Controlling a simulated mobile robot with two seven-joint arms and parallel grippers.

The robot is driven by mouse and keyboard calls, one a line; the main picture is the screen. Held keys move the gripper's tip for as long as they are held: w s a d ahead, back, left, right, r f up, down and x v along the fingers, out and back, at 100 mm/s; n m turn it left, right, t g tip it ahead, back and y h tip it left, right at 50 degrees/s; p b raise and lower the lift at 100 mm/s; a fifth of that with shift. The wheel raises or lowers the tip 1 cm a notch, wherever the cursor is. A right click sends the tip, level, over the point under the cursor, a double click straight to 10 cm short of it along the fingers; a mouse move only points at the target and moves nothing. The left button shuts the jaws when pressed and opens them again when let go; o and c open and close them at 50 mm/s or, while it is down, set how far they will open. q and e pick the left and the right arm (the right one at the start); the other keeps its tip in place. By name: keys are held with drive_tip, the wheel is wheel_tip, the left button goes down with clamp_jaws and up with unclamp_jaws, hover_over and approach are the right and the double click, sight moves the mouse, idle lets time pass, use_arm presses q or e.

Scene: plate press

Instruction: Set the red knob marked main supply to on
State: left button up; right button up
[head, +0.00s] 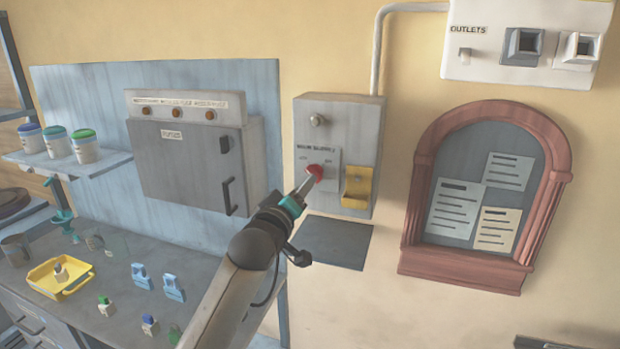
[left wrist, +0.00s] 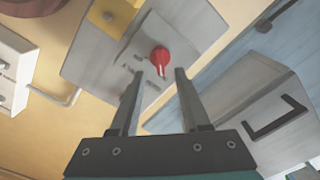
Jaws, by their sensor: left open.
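The red knob (head: 315,172) sits on a light plate (head: 329,157) on the front of a grey wall box (head: 352,112). The label above the knob is blurred but seems to read main supply; the small marks beside the knob are too small to read. In the left wrist view the red knob (left wrist: 159,56) shows a pale pointer mark at its lower edge. My left gripper (head: 304,186) is just in front of the knob. In its wrist view the left gripper (left wrist: 160,74) is open, its fingers apart and short of the knob, with nothing between them. My right gripper is not in view.
A yellow bracket (head: 357,188) is on the box, right of the knob. A grey cabinet (head: 185,165) with a handle hangs to the left. A white outlets box (head: 487,66) and an arched notice board (head: 424,170) are to the right. A workbench (head: 200,270) holds small items.

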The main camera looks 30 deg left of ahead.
use_arm(q)
drive_tip(key=shift+x, duration=2.8)
drive_tip(key=shift+c, duration=0.3)
clamp_jaws()
